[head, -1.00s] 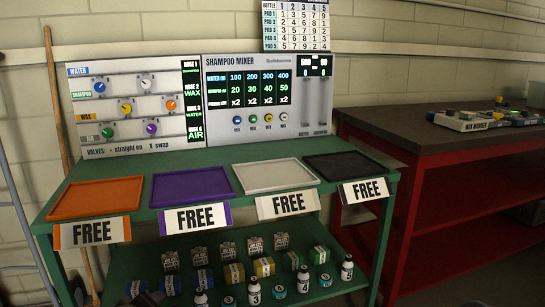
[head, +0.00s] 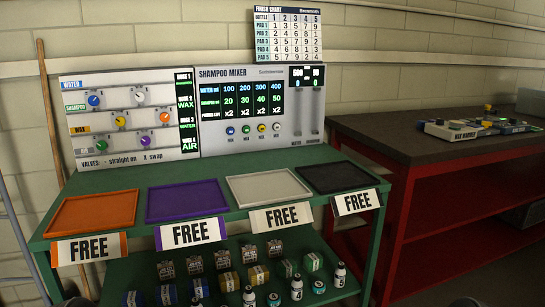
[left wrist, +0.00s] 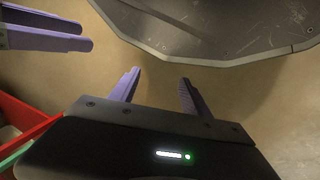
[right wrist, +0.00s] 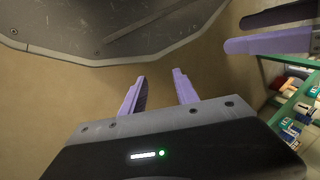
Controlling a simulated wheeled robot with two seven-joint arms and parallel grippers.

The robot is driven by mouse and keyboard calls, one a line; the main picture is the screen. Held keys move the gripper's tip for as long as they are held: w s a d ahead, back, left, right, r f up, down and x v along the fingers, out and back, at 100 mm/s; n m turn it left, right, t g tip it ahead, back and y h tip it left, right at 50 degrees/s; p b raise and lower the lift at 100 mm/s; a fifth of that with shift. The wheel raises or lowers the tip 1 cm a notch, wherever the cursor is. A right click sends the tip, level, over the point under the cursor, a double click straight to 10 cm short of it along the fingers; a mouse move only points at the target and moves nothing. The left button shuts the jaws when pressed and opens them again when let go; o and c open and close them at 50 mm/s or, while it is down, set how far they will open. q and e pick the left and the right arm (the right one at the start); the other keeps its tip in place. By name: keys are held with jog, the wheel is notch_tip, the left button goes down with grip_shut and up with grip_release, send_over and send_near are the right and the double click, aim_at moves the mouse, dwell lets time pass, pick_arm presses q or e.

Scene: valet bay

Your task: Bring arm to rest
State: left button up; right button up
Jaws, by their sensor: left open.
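My left gripper (left wrist: 158,80) shows in the left wrist view with its two purple fingers apart and nothing between them. My right gripper (right wrist: 159,78) shows in the right wrist view, also with its fingers apart and empty. Each gripper's fingers also show at the upper edge of the other wrist view: the right ones at upper left of the left wrist view, the left ones at upper right of the right wrist view. Both hang over bare tan floor. Neither gripper shows clearly in the head view.
A green bench (head: 225,226) carries orange (head: 92,212), purple (head: 187,201), white (head: 268,187) and black (head: 336,178) trays, each empty behind a FREE label. The valve panel (head: 130,115) and shampoo mixer (head: 260,110) stand behind. Bottles crowd its lower shelf. A red workbench (head: 450,200) stands right.

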pick_arm(q)
notch_tip(320, 180, up, 23)
jog(key=s+d+p, duration=0.1)
jog(key=p, duration=2)
jog(key=shift+d, duration=0.15)
jog(key=shift+c, duration=0.4)
